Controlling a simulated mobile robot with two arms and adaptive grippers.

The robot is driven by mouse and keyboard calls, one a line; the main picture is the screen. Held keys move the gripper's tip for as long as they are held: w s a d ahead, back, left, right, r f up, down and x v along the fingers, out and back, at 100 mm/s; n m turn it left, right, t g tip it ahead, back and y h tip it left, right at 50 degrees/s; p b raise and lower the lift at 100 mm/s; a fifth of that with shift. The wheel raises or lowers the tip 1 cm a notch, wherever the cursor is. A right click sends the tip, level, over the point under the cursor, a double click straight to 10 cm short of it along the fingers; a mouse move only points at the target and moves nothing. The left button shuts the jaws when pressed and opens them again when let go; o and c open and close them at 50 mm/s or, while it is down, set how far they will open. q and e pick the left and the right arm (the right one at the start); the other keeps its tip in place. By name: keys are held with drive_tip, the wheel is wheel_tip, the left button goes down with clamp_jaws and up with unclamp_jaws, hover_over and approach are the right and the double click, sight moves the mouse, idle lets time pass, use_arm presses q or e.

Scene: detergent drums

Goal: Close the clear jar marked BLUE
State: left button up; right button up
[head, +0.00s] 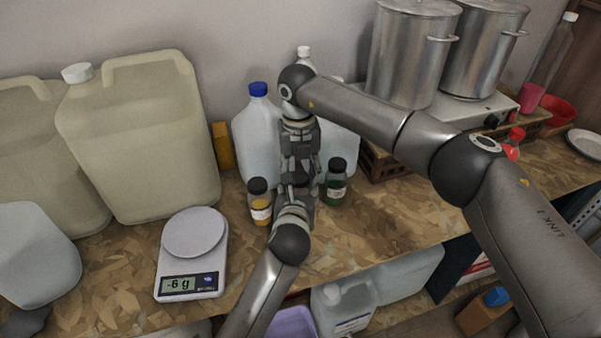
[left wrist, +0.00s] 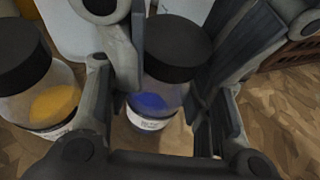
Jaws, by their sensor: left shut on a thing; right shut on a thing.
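The clear jar with blue contents (left wrist: 150,104) stands upright in the left wrist view, a white label low on its front. A black lid (left wrist: 177,46) sits at its mouth; I cannot tell how tightly. My left gripper (head: 295,196) is shut around the jar's body from the front. My right gripper (head: 300,170) points down from above, its fingers shut on the black lid. In the head view the arms hide most of this jar. A yellow-filled jar with black lid (head: 260,204) stands to its left and a green one (head: 336,184) to its right.
A scale (head: 192,250) reading -6 g stands front left. Large beige canisters (head: 140,140) stand at the left. A clear jug with blue cap (head: 258,130) is behind the jars. Steel pots (head: 410,55) stand back right. The counter right of the green jar is clear.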

drive_tip(key=shift+w+a, duration=0.15)
drive_tip(key=shift+c, duration=1)
drive_tip(key=shift+r, duration=0.1)
drive_tip(key=shift+w+a+r, duration=0.1)
drive_tip(key=shift+a+r, duration=0.05)
drive_tip(key=shift+r, duration=0.3)
drive_tip(key=shift+s+d+f, duration=0.1)
drive_tip(key=shift+f, duration=0.35)
drive_tip(key=shift+s+d+f, duration=0.1)
drive_tip(key=shift+f, duration=0.35)
drive_tip(key=o, duration=0.5)
idle(0.5)
